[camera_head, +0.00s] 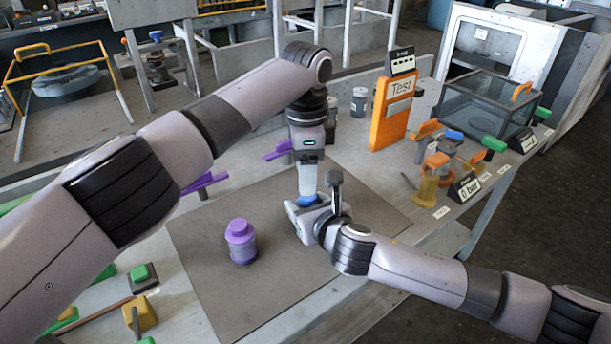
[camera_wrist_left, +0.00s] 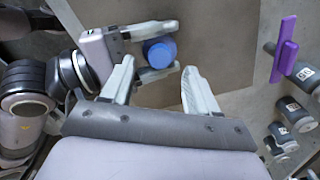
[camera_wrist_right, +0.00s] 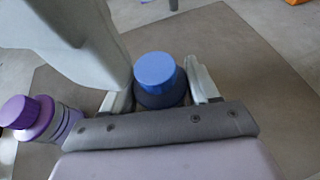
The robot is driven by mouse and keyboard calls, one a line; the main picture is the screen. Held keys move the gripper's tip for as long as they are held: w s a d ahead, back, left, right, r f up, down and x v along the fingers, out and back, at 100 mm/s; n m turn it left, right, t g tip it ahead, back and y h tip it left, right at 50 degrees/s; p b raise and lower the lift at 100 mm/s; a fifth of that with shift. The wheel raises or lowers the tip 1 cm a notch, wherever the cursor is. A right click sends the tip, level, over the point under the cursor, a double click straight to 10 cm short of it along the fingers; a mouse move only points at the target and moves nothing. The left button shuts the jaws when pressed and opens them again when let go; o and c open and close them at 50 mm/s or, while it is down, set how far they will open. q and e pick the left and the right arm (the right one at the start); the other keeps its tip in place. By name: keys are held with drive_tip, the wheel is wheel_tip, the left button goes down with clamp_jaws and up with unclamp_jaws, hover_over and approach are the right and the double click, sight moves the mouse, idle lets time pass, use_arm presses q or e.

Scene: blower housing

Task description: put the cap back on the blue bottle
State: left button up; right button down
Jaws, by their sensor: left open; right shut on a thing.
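The blue bottle (camera_wrist_right: 161,95) stands upright on the dark mat, between the fingers of my right gripper (camera_wrist_right: 160,82), which is shut on it. The lighter blue cap (camera_wrist_right: 154,68) sits on top of the bottle and looks level; I cannot tell how tight it is. The cap also shows in the head view (camera_head: 307,200) and the left wrist view (camera_wrist_left: 160,52). My left gripper (camera_head: 308,188) points down just above the cap. Its fingers are open and apart in the left wrist view (camera_wrist_left: 159,66), with nothing between them. The bottle's body is mostly hidden in the head view.
A purple bottle with a purple cap (camera_head: 241,243) stands on the mat (camera_head: 205,285) to the left. An orange Test panel (camera_head: 391,112), a glass box (camera_head: 484,105) and valve-like parts (camera_head: 428,180) stand to the right. The mat's front is clear.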

use_arm(q)
drive_tip(key=shift+o, duration=0.4)
use_arm(e)
drive_tip(key=shift+s+f, duration=0.1)
drive_tip(key=shift+f, duration=0.05)
use_arm(q)
drive_tip(key=o, duration=0.5)
use_arm(e)
drive_tip(key=shift+a, duration=0.15)
use_arm(q)
wheel_tip(320, 180, up, 8)
drive_tip(key=shift+f, duration=0.25)
use_arm(e)
drive_tip(key=shift+c, duration=1)
unclamp_jaws()
